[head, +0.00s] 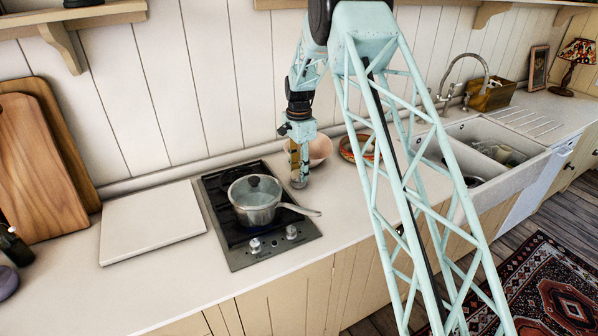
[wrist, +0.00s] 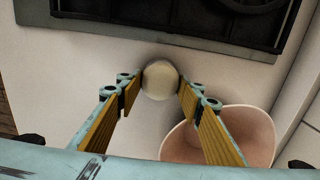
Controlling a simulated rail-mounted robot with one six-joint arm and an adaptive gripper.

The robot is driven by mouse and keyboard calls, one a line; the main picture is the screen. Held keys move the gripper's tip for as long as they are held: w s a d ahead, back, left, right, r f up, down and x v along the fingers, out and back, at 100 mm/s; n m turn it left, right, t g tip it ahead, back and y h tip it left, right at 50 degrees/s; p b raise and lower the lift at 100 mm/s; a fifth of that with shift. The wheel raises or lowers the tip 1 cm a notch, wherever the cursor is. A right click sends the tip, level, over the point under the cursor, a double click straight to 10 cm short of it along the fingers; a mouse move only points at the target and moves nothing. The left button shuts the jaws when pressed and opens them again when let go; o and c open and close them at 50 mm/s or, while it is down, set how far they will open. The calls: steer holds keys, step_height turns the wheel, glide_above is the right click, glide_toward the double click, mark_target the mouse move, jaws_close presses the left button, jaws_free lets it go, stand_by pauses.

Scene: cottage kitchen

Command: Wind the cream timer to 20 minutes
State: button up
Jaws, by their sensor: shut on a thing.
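The cream timer (wrist: 160,81) is a small round, pale knob shape, seen from above in the wrist view. It stands on the pale worktop between the stove and a pink bowl. My gripper (wrist: 161,90) is shut on it, one fingertip at each side. No scale or minute marks on the timer can be read.
The pink bowl (wrist: 228,137) is close beside my right finger in the wrist view. The black stove (head: 225,205) carries a lidded steel pot (head: 255,205) whose handle points toward the right. A patterned bowl (head: 358,150) and a double sink (head: 470,150) lie farther right.

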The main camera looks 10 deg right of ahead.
steer(key=shift+m, duration=1.2)
steer(key=o, duration=0.6)
steer(key=shift+c, duration=0.2)
step_height(320, 180, up, 12)
stand_by(0.3)
